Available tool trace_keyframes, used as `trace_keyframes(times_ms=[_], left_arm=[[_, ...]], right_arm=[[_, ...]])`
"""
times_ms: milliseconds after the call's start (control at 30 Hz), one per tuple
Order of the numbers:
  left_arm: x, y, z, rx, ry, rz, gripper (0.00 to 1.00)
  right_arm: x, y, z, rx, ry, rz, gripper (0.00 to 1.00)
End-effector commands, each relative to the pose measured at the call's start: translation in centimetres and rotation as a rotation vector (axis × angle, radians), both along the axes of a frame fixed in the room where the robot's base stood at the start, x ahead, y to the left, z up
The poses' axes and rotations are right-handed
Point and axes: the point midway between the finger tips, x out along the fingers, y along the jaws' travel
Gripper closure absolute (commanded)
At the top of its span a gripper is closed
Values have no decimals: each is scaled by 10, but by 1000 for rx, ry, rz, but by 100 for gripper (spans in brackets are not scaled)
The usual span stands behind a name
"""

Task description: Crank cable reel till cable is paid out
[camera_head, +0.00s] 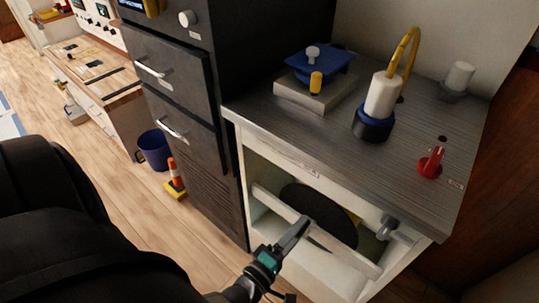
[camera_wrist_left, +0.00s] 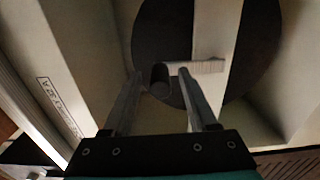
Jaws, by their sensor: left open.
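The cable reel (camera_head: 318,212) is a black disc inside the open white cabinet under the counter, behind a pale crossbar (camera_head: 330,238). The dark disc also shows in the wrist view (camera_wrist_left: 165,30). A grey crank handle (camera_head: 387,228) stands out near the bar's right end. In the wrist view a handle with a dark round end (camera_wrist_left: 160,82) appears between my finger lines, with no clear contact. My left gripper (camera_head: 303,224) is open, in front of the bar and left of the handle. My right gripper is out of view.
The grey counter (camera_head: 435,115) holds a blue-topped block (camera_head: 315,75), a white cylinder on a dark blue base (camera_head: 382,97) and a red knob (camera_head: 431,162). A black drawer cabinet (camera_head: 190,95) stands left.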

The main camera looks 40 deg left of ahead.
Motion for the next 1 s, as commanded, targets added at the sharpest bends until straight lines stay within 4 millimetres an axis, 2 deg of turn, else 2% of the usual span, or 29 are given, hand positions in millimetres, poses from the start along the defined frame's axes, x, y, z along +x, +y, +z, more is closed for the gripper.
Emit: trace_keyframes(times_ms=[100, 167, 600, 800, 1000], left_arm=[[-12, 0, 0, 1, 3, -1, 42], [-22, 0, 0, 0, 5, -2, 42], [-121, 4, 0, 0, 3, -1, 42], [-145, 5, 0, 1, 0, 0, 42], [-151, 6, 0, 0, -2, 0, 42]], right_arm=[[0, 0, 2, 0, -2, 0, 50], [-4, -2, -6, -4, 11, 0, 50], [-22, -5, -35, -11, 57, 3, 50], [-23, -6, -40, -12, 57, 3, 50], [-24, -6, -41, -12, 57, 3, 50]])
